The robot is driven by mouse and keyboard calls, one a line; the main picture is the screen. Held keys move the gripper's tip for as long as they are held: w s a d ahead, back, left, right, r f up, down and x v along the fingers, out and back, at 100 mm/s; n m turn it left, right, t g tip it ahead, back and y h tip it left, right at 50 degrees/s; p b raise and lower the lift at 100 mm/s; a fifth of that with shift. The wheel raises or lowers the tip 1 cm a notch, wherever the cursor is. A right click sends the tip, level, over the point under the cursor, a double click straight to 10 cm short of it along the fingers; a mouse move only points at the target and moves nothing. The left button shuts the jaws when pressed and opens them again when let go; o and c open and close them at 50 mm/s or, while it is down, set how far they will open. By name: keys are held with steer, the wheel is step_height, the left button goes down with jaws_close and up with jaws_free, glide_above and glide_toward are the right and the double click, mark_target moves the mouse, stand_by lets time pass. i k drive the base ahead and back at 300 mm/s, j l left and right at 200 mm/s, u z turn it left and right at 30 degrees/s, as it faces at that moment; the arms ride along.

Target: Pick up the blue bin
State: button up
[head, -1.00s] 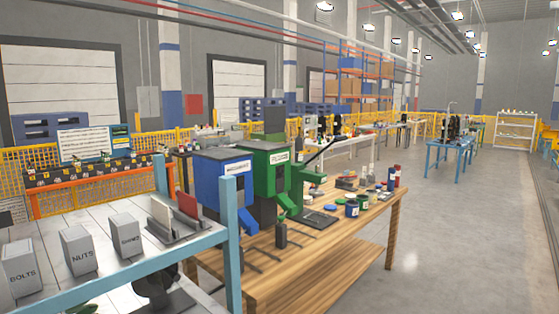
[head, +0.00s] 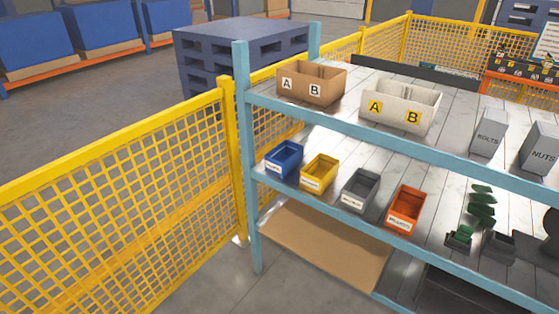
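The blue bin (head: 284,160) is a small open-topped bin with a white label on its front. It sits at the left end of the middle shelf (head: 335,213) of a light-blue-framed rack, close to the left post. A yellow bin (head: 319,174) stands just to its right. The blue bin looks empty, though its floor is only partly seen. My gripper is not in view.
A grey bin (head: 360,190) and an orange bin (head: 404,210) continue the row. Above are a brown A/B box (head: 312,84) and a white A/B box (head: 401,107). A yellow mesh fence (head: 120,205) adjoins the rack's left post (head: 246,150).

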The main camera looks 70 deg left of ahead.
mark_target(284, 159)
steer(key=u, duration=2.45)
